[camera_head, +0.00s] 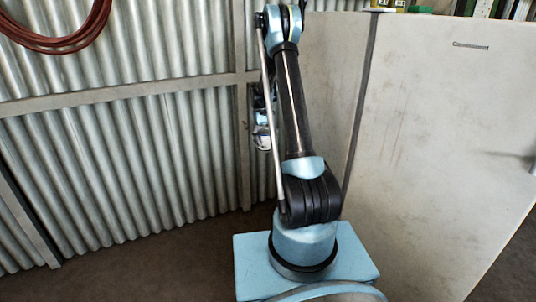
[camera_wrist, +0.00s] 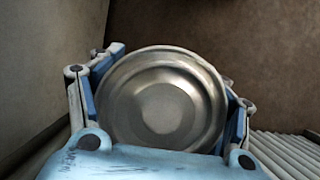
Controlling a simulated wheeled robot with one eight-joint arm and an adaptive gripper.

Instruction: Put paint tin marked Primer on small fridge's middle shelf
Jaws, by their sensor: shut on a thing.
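A round metal tin (camera_wrist: 162,105) fills the middle of the wrist view, its bare ringed end facing the camera. My gripper (camera_wrist: 178,76) is shut on it, with a finger on each side. No label shows, so I cannot read whether it says Primer. In the head view my gripper is mostly hidden behind my arm, and a small shiny part (camera_head: 262,138) shows there beside the arm. A large pale cabinet (camera_head: 440,140) stands at the right; I cannot tell whether it is the small fridge. No shelf is clearly visible.
A corrugated metal wall (camera_head: 120,150) with pale rails closes off the back left. A reddish coiled hose (camera_head: 55,42) hangs on it. Several small items (camera_head: 420,9) stand along the cabinet's top. Bare dark floor (camera_head: 150,265) lies at the lower left.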

